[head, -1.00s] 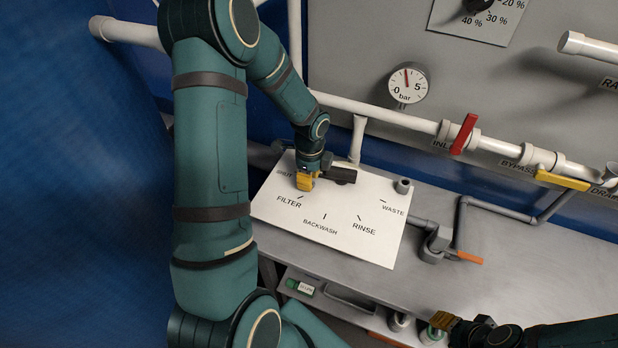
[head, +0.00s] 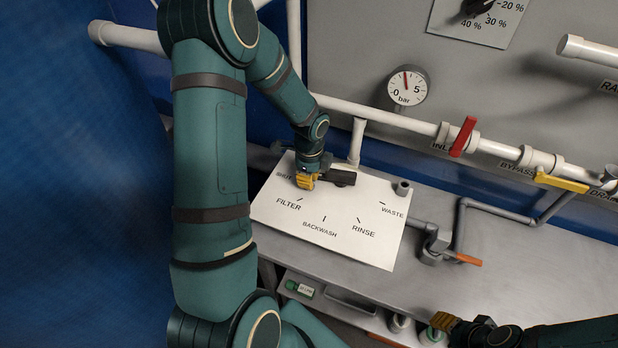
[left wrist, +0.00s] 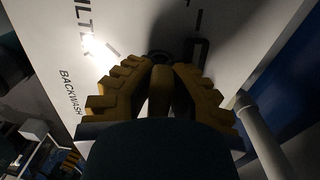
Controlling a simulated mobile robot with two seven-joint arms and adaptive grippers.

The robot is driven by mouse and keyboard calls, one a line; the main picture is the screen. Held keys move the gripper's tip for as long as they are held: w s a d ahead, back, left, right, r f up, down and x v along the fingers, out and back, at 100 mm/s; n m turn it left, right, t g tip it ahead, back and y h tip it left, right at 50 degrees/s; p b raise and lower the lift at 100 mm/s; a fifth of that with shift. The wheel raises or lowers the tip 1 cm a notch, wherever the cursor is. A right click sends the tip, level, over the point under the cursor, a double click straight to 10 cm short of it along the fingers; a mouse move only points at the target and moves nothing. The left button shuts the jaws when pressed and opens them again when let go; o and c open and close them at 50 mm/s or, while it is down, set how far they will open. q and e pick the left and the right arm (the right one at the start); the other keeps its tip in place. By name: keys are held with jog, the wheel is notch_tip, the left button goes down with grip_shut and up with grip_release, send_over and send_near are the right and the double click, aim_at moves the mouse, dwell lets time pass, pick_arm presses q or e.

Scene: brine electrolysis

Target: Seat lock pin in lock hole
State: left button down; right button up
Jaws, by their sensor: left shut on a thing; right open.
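My left gripper (head: 306,182) is over the white valve board (head: 345,245), near the SHUT and FILTER marks. A dark valve handle (head: 343,177) lies right beside the gripper. My right gripper (head: 444,322) is open at the lower right, away from the board.
A grey stub (head: 403,187) stands at the board's back right corner. Behind run white pipes with a red handle (head: 463,136) and a yellow handle (head: 561,181). A grey pipe with an orange handle (head: 468,259) is right of the board.

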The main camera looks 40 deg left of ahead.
pick_arm(q)
jog(key=shift+d, duration=0.1)
dwell(0.3)
jog(key=c, duration=1)
grip_release()
jog(key=shift+c, duration=0.2)
notch_tip(320, 180, up, 12)
jog(key=shift+w+r, duration=0.1)
jog(key=shift+w, duration=0.05)
